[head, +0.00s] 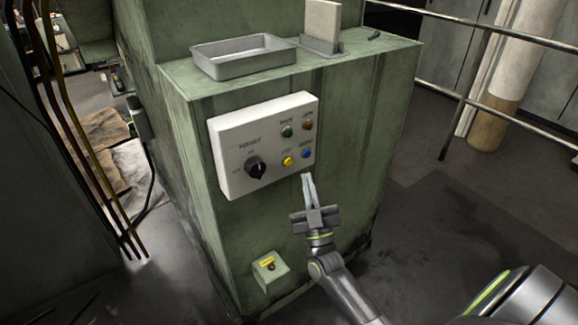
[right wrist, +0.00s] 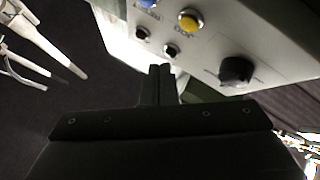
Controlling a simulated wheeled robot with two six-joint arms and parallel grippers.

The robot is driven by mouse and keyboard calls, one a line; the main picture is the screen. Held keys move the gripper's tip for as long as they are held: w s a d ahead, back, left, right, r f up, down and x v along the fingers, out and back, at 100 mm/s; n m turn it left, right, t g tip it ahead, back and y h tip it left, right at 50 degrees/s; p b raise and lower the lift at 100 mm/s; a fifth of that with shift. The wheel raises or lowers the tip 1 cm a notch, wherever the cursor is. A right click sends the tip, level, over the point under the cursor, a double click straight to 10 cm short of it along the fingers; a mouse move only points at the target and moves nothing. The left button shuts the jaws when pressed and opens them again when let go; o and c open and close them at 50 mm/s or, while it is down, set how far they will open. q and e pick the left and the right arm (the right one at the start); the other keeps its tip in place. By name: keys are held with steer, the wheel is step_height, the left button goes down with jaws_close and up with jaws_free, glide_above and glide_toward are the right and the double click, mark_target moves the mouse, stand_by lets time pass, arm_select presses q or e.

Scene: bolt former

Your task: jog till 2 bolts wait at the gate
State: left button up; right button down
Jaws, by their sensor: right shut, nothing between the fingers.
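A pale control box (head: 263,145) is mounted on the front of the green machine. It carries a black rotary knob (head: 255,167), a yellow button (head: 288,161), a blue button (head: 308,154), a green one (head: 287,131) and a reddish one (head: 307,125). My right gripper (head: 308,177) is shut and empty, pointing up just below the box's lower right corner. In the right wrist view its fingers (right wrist: 158,72) are together below the yellow button (right wrist: 189,20), apart from it. The knob (right wrist: 236,70) is to the right there. No bolts or gate are seen. My left gripper is out of view.
A grey metal tray (head: 245,68) and an upright pale plate in a holder (head: 321,47) stand on the machine top (head: 372,62). A small box with a yellow part (head: 269,268) sits low on the front. A railing (head: 466,95) stands at right, with open floor before it.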

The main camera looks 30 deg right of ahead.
mark_target(288, 162)
steer(key=shift+w+a+b, duration=0.1)
steer(key=shift+w+b, duration=0.3)
steer(key=shift+w, duration=1.7)
steer(key=shift+w, duration=0.2)
steer(key=shift+w, duration=0.2)
stand_by(0.3)
